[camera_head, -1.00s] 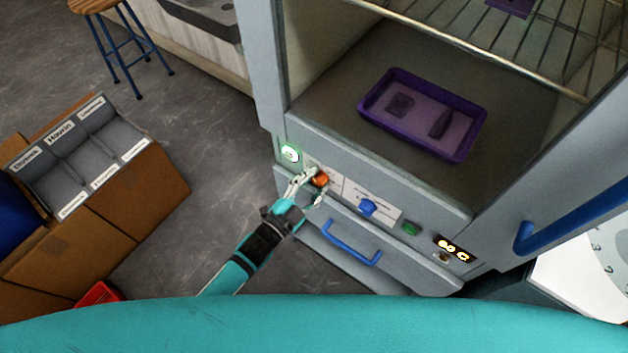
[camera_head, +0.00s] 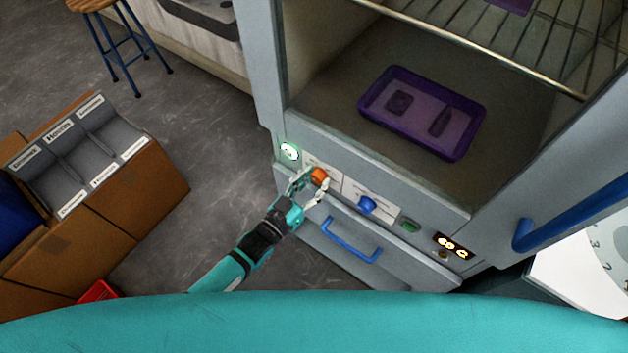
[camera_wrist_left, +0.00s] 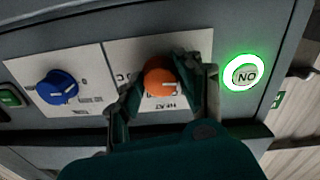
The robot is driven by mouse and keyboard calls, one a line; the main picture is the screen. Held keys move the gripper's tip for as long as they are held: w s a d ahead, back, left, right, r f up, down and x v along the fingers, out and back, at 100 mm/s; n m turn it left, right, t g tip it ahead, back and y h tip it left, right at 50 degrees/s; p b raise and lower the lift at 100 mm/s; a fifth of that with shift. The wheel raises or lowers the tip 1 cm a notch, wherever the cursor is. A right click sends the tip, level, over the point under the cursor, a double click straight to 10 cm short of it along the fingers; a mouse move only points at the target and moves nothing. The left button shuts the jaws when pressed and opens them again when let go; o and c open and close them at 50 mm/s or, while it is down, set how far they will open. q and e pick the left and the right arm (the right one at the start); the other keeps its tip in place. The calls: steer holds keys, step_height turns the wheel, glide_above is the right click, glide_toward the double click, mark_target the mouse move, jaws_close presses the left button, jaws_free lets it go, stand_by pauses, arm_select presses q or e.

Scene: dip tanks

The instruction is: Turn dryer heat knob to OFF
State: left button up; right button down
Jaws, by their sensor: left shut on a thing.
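The orange heat knob (camera_head: 319,174) sits on a white label plate on the dryer's front panel. My left gripper (camera_head: 311,184) has a finger on each side of the knob and is shut on it. The left wrist view shows the orange knob (camera_wrist_left: 159,76) between the two fingers, with part of the "HEAT" lettering just below it. The other label marks are partly hidden by the fingers, so I cannot read the knob's setting. My right gripper does not show.
A blue knob (camera_head: 367,205), a green button (camera_head: 410,225) and a lit display (camera_head: 453,246) are on the same panel. A lit green ring button (camera_head: 290,151) is beside the heat knob. A blue drawer handle (camera_head: 350,240) juts out below. A purple tray (camera_head: 464,151) lies inside the dryer.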

arm_select(q)
steer(key=shift+f+n, duration=0.1)
steer(key=shift+n, duration=0.5)
steer(key=o, duration=1.1)
steer(key=shift+o, duration=0.2)
steer(key=v, duration=1.2)
steer(key=shift+a, duration=0.1)
